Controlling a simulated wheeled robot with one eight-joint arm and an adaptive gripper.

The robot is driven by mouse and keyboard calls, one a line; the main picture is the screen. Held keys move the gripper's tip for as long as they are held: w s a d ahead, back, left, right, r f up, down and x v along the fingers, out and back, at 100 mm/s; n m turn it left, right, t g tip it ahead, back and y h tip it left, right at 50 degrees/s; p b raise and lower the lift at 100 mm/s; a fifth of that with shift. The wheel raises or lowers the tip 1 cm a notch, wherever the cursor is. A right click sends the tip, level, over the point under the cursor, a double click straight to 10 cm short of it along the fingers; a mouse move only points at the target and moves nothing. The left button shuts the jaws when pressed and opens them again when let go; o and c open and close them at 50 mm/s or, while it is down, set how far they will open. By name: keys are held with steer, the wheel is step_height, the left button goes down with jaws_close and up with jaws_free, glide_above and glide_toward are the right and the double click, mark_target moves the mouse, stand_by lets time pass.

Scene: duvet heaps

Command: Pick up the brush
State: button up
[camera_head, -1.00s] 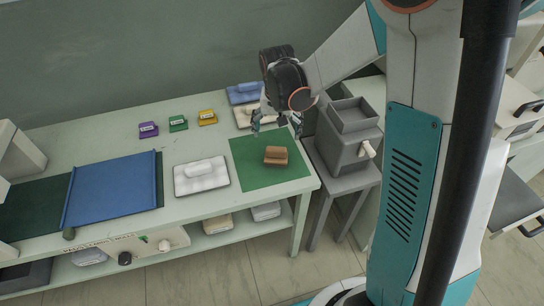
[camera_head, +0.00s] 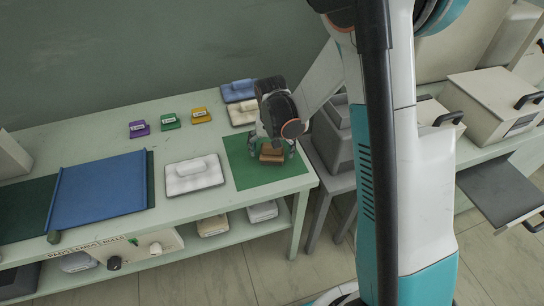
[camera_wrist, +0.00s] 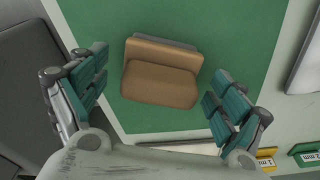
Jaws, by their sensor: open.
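The brush is a brown block (camera_head: 271,154) with a stepped top, lying on a green mat (camera_head: 285,178) at the right end of the table. In the wrist view the brush (camera_wrist: 160,77) shows a thin grey layer along its far edge. My gripper (camera_head: 271,148) is right above the brush, pointing down. In the wrist view its two teal-padded fingers (camera_wrist: 160,95) are spread wide, one on each side of the brush's near part. Neither finger touches it there, and nothing is held.
A white padded block (camera_head: 194,174) lies left of the mat. Purple (camera_head: 139,129), green (camera_head: 170,122) and yellow (camera_head: 201,116) tagged pieces sit along the back. A blue pad (camera_head: 238,91) is behind my gripper. A grey bin-like unit (camera_head: 333,140) stands right of the table.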

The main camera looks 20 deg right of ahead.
steer(key=shift+r, duration=0.1)
steer(key=shift+c, duration=0.6)
steer(key=c, duration=1.2)
steer(key=shift+r, duration=0.1)
step_height(320, 180, up, 20)
steer(key=p, duration=0.6)
steer(key=shift+p, duration=0.3)
